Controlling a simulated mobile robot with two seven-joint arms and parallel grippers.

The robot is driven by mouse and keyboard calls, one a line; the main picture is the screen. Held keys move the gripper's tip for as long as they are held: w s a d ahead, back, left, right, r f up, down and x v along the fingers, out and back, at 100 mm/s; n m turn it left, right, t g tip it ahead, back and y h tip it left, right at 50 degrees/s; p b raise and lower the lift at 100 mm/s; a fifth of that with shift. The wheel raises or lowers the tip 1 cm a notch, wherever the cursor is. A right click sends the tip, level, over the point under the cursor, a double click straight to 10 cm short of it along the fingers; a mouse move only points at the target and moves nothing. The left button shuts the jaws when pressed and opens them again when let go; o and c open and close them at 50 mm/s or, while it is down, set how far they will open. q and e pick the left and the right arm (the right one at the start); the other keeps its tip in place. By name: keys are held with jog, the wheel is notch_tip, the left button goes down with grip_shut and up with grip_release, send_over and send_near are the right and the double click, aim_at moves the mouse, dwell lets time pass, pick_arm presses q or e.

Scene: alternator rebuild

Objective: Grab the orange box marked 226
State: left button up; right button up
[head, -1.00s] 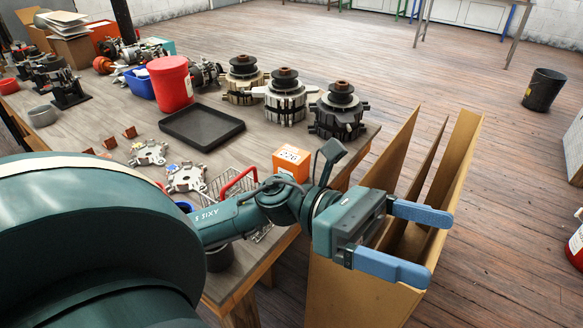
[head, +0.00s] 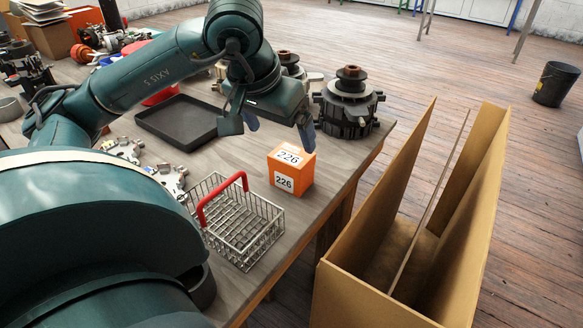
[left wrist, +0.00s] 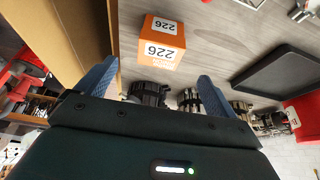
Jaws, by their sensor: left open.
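The orange box marked 226 (head: 290,171) stands upright on the workbench near its right edge, with white 226 labels on its top and side. My left gripper (head: 278,130) is above and just behind the box in the head view, pointing down, open and empty. Its blue fingers are partly hidden by the wrist. In the left wrist view the box (left wrist: 162,42) shows upside down, beyond and between the two open fingers (left wrist: 155,88), apart from both. My right gripper is in neither view.
A wire basket with a red handle (head: 238,222) stands left of the box. A black tray (head: 178,122) and an alternator (head: 347,103) are behind it. A tall open cardboard box with dividers (head: 368,292) stands on the floor beside the bench's right edge.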

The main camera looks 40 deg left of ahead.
aim_at(290, 158)
pick_arm(q)
jog(key=x, duration=0.3)
jog(key=b+x, duration=0.1)
jog(key=x, duration=0.2)
jog(key=shift+s+d+f, duration=0.1)
jog(key=shift+d, duration=0.05)
jog(key=shift+b+x, duration=0.65)
jog(key=shift+x, duration=2.25)
jog(key=shift+s, duration=0.15)
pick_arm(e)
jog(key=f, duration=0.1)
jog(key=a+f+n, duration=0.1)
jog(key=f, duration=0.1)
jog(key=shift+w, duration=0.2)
pick_arm(q)
jog(key=shift+c, duration=0.4)
jog(key=c, duration=1.1)
